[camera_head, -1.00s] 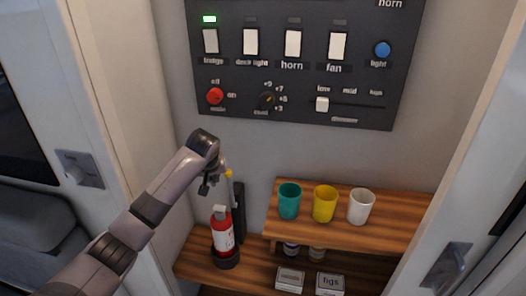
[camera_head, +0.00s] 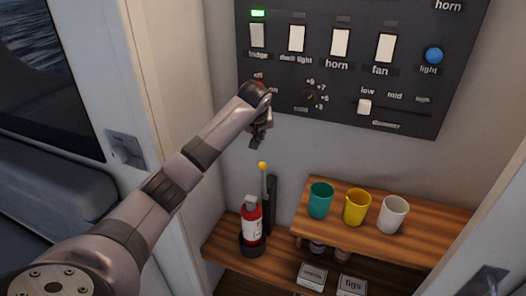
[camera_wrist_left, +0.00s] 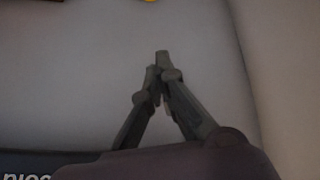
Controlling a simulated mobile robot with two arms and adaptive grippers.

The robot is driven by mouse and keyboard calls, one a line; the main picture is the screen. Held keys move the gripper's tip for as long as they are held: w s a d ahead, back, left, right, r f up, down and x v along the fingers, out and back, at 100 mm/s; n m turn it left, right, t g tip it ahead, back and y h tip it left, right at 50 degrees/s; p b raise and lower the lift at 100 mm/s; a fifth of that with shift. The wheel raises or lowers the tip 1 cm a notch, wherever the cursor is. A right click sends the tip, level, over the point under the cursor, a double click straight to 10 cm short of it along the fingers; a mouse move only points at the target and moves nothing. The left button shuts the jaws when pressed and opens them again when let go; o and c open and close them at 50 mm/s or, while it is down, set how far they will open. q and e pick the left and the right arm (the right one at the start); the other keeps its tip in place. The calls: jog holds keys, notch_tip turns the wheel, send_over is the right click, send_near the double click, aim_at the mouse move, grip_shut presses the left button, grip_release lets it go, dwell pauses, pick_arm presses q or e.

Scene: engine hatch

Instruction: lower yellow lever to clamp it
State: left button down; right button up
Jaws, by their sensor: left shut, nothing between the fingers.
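The yellow lever (camera_head: 263,167) stands upright behind the red fire extinguisher (camera_head: 251,220), beside a dark vertical bracket (camera_head: 271,203). Its round yellow knob is at the top. My left gripper (camera_head: 255,145) is shut and empty, pointing down just above the knob and apart from it. In the left wrist view the shut fingers (camera_wrist_left: 160,65) are in front of a pale wall. My right gripper is not in view.
A dark switch panel (camera_head: 350,75) is on the wall above, and my left arm covers part of it. Teal (camera_head: 320,201), yellow (camera_head: 356,207) and white (camera_head: 392,214) cups stand on a wooden shelf to the right. Small boxes (camera_head: 312,276) sit below.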

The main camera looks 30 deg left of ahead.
pick_arm(q)
notch_tip(320, 180, down, 7)
jog(key=p, duration=0.4)
jog(key=shift+w+d, duration=0.25)
dwell(0.4)
